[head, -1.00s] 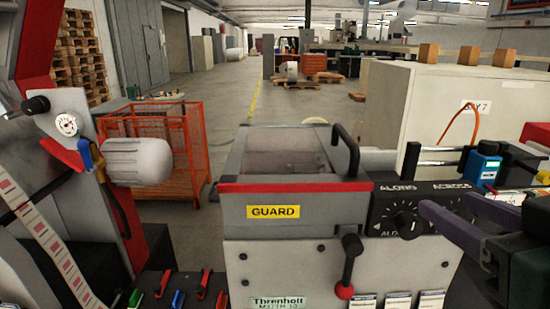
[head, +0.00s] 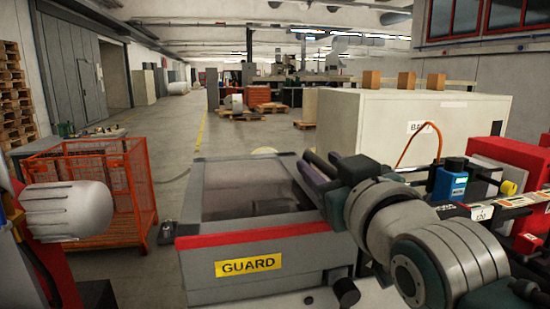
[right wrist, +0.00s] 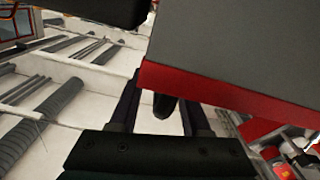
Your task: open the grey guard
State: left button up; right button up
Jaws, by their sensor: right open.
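The grey guard (head: 228,240) is a box-like cover with a red front strip, a yellow GUARD label (head: 248,266) and a dark panel on top; it lies flat. My right gripper (head: 308,163) is open at the guard's right edge, where its fingers cover the black handle. In the right wrist view, the guard (right wrist: 240,50) with its red edge fills the upper right. A dark rounded end (right wrist: 164,105), perhaps the handle, shows between the open fingers of my right gripper (right wrist: 158,110); contact cannot be told. My left gripper is out of view.
A white roller (head: 68,210) stands at the left, before an orange wire cage (head: 130,165). A blue block-shaped unit (head: 450,180) and red machine parts (head: 500,150) are on the right. A cream cabinet (head: 370,130) stands behind. The floor behind the guard is open.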

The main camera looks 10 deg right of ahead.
jog(key=shift+w, duration=0.4)
grip_shut()
dwell(1.3)
